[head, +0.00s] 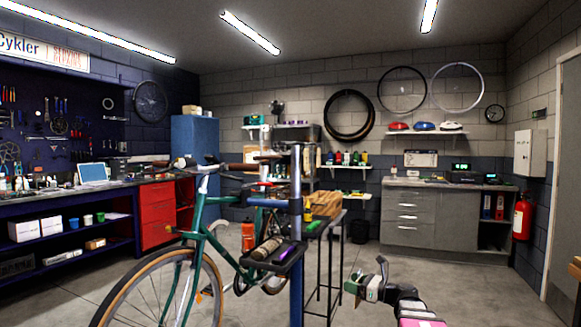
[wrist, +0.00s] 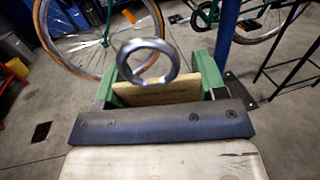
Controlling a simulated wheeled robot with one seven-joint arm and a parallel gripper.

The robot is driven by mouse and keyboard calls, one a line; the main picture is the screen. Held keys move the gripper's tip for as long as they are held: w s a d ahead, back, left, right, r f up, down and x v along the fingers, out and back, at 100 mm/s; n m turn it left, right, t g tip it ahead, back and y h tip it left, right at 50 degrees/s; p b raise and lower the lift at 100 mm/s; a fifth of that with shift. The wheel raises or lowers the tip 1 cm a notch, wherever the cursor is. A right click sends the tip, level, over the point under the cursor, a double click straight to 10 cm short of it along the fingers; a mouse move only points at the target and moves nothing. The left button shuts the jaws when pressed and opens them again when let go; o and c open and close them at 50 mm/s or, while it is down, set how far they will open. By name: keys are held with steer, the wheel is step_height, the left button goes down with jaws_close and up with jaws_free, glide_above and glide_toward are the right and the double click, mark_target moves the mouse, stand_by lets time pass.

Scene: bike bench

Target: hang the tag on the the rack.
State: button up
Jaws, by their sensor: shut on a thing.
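The tag (wrist: 162,92) is a flat tan piece with a large metal ring (wrist: 122,62) above it. It sits between the green fingers of my gripper (wrist: 158,90) in the wrist view, and the gripper is shut on it. In the head view my gripper (head: 364,286) is low at the right of centre, in front of open floor. The ring stands up beside it there, seen nearly edge-on. A thin black metal frame (head: 328,262), possibly the rack, stands left of my gripper, apart from it. The frames do not show clearly which thing is the rack.
A green bike (head: 190,240) hangs on a blue repair stand (head: 296,215) with a black tray (head: 272,254) holding small items. Grey cabinets (head: 435,215) stand at the back, a red fire extinguisher (head: 522,217) at right. Floor between is clear.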

steer(key=w+a+r+g, duration=0.1)
steer(key=w+r, duration=0.2)
steer(key=r, duration=0.4)
steer(key=w+a+r+n+y, duration=0.1)
steer(key=w+r, duration=0.3)
steer(key=r, duration=0.3)
steer(key=w+a+r+g, duration=0.1)
steer(key=w+r, duration=0.2)
steer(key=r, duration=0.4)
steer(key=w+a+r, duration=0.1)
steer(key=a+r, duration=0.1)
steer(key=r, duration=1)
steer(key=w+a+r+n+g, duration=0.1)
steer(key=a+r, duration=0.1)
steer(key=r, duration=1)
steer(key=shift+w+a+y, duration=0.15)
steer(key=shift+a+y, duration=0.15)
steer(key=shift+r, duration=0.1)
steer(key=f+x, duration=0.1)
steer(key=x, duration=1.7)
steer(key=shift+f, duration=0.3)
steer(key=shift+f, duration=0.15)
steer(key=o, duration=0.9)
